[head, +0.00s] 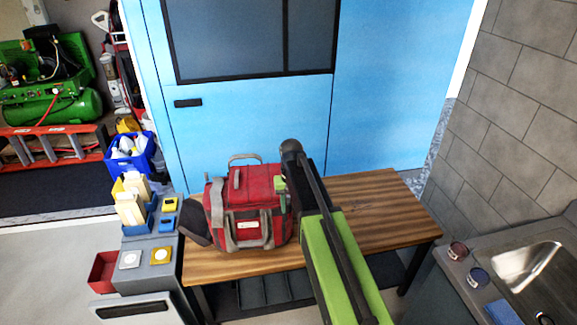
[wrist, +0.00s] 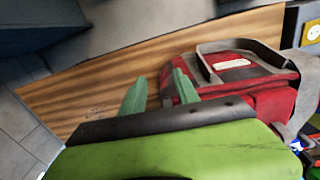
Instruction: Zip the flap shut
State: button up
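A red and grey soft bag (head: 245,213) stands on the wooden bench, with a red top flap (head: 256,183) and grey straps and handles. In the wrist view the bag (wrist: 268,95) fills the right side, with a white label on it and small coloured items at its lower right edge. My gripper (head: 281,184) is at the bag's upper right side. In the wrist view its two green fingers (wrist: 159,77) are apart, with bench wood showing between them. The right finger is close beside the bag; I cannot tell if it touches. The zip pull cannot be made out.
The wooden bench (head: 370,195) is clear to the right of the bag. Blue doors (head: 250,110) stand behind it. A grey cabinet with small bins (head: 131,211) is at the left, and a sink counter (head: 525,268) at the right.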

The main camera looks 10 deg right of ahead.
aim_at(288, 196)
jog(key=w+r+p, duration=0.3)
jog(key=r+p, duration=0.4)
jog(key=r, duration=0.2)
jog(key=w+r+p, duration=0.2)
jog(key=r+p, duration=0.5)
jog(key=r, duration=0.2)
notch_tip(288, 196, down, 18)
jog(key=b, duration=1.8)
jog(key=shift+f, duration=0.2)
jog(key=shift+r, duration=0.1)
grip_shut()
